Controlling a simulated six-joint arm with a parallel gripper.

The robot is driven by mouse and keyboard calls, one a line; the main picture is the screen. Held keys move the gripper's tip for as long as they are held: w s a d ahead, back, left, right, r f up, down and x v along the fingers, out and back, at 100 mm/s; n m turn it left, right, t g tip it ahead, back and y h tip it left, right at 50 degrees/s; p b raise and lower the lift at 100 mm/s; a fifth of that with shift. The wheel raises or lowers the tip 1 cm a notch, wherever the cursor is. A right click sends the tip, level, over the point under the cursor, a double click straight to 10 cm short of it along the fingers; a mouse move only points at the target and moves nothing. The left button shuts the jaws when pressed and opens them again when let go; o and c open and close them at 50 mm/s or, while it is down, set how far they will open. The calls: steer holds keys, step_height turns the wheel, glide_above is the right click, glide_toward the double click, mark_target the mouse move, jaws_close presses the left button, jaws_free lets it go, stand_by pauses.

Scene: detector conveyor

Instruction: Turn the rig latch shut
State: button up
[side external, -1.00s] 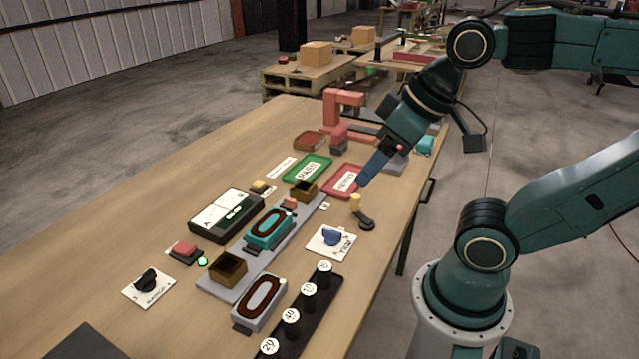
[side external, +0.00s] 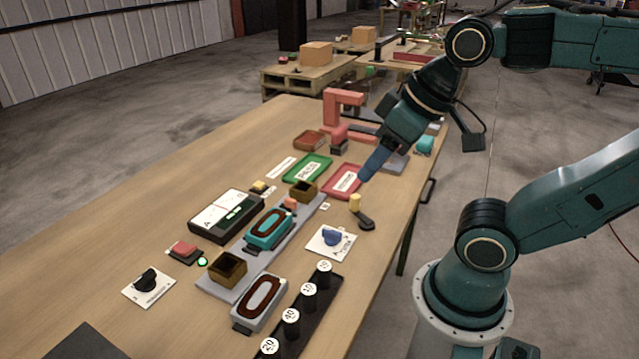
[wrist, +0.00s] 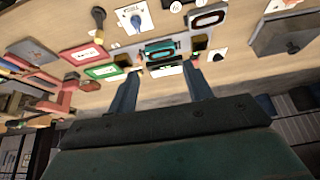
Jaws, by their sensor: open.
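A black lever with an upright yellow knob (side external: 356,203), which looks like the latch, lies on the table near its right edge. It also shows at the upper left of the wrist view (wrist: 98,22). My gripper (side external: 364,178) hangs in the air above and behind the lever, pointing down and to the left, near the red tray. In the wrist view my gripper (wrist: 162,70) has two blue fingers spread wide apart with nothing between them. It does not touch the lever.
A white plate with a blue knob (side external: 332,238) lies just in front of the lever. A red tray (side external: 342,181) and a green tray (side external: 306,169) lie behind. A salmon-coloured frame (side external: 343,110) stands farther back. A grey rail (side external: 218,284) carries blocks. The table's left side is clear.

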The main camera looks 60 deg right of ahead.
steer(key=w, duration=0.1)
steer(key=m+g, duration=0.6)
steer(key=m, duration=1.2)
glide_above(290, 199)
step_height(290, 199, down, 8)
steer(key=shift+f, duration=0.2)
step_height(290, 199, down, 14)
steer(key=shift+r, duration=0.25)
steer(key=c, duration=1)
